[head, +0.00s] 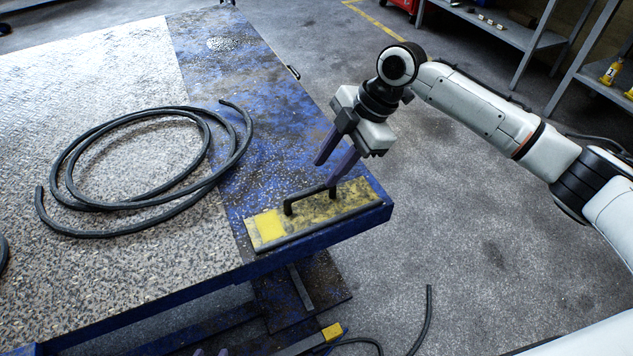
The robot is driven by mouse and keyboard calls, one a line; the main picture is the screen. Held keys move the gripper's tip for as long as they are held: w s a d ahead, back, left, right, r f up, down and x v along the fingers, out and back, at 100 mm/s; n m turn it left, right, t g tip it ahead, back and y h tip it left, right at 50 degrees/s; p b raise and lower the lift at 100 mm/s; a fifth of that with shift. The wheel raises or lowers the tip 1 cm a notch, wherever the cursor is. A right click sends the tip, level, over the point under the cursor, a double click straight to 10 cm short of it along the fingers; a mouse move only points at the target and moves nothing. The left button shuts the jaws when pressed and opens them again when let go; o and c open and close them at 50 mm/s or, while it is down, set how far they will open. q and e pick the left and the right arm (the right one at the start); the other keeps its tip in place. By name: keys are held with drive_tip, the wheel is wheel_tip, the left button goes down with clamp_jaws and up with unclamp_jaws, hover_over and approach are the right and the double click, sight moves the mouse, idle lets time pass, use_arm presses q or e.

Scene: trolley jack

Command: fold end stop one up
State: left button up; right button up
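The end stop is a worn yellow plate (268,226) with a black bar handle (308,194). It lies flat along the near right edge of the blue platform. My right gripper (327,173) is above the handle's right end, fingers pointing down with a gap between them. One fingertip overlaps the handle's end in the picture; I cannot tell whether it touches. Nothing shows between the fingers. Two purple fingertips of my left gripper (211,352) just show at the bottom edge, apart from each other; the rest of it is out of frame.
A coiled black hose (150,150) lies on the platform's metal tread plate (110,75). Below the platform are a yellow-tipped bar (332,332) and a black cable (424,315) on the floor. Metal shelves (510,30) stand at the upper right.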

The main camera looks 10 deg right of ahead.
sight(312, 190)
drive_tip(key=x, duration=0.6)
drive_tip(key=shift+a+f, duration=0.1)
drive_tip(key=shift+f, duration=0.1)
drive_tip(key=shift+c, duration=0.4)
clamp_jaws()
